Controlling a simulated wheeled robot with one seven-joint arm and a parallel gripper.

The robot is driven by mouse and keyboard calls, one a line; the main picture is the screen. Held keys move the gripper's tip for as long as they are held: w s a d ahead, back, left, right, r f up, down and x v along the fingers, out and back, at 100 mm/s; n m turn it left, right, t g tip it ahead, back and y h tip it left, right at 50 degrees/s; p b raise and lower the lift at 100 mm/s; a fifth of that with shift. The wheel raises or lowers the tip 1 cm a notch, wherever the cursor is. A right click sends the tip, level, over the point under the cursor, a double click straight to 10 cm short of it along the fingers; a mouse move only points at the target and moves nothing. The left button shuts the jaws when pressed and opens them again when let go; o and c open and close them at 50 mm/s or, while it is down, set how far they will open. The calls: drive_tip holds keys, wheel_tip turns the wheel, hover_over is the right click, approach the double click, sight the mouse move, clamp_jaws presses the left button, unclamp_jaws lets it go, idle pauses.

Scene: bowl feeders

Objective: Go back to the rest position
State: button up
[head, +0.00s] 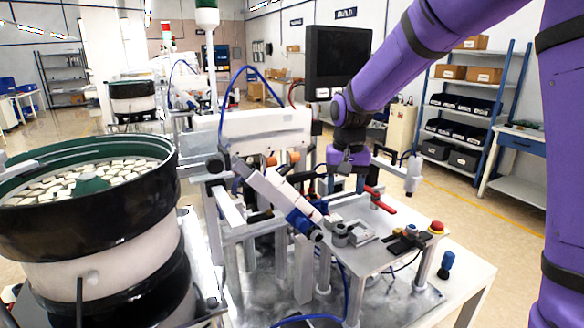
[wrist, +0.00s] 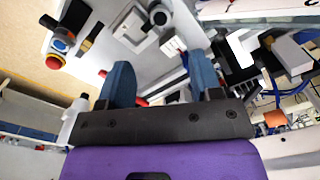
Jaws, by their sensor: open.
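My gripper (wrist: 162,85) shows in the wrist view with its two blue fingers spread wide apart and nothing between them. In the head view my purple arm reaches in from the upper right, and its wrist end is over the back of the small metal worktable (head: 372,262). The gripper's fingers are mostly hidden there behind my own wrist. The worktable top also shows in the wrist view, beyond the fingers. A red handle (head: 380,201) lies close to my wrist on the right.
A bowl feeder (head: 90,240) full of pale parts stands at the left. A slanted feed rail (head: 275,197) and a dark monitor (head: 337,56) are near my arm. A red button (head: 436,227) sits at the worktable's right corner. Shelves (head: 465,105) stand behind, with open floor before them.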

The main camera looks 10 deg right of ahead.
drive_tip(key=s+d+r+n+t, duration=0.1)
drive_tip(key=s+d+r+t, duration=0.3)
drive_tip(key=s+r, duration=0.9)
drive_tip(key=s+d+f+n+t, duration=0.1)
drive_tip(key=s+d, duration=0.2)
drive_tip(key=s, duration=1.3)
drive_tip(key=shift+s+f+n, duration=0.15)
drive_tip(key=shift+s+n, duration=0.1)
drive_tip(key=shift+n, duration=0.15)
drive_tip(key=shift+w, duration=0.1)
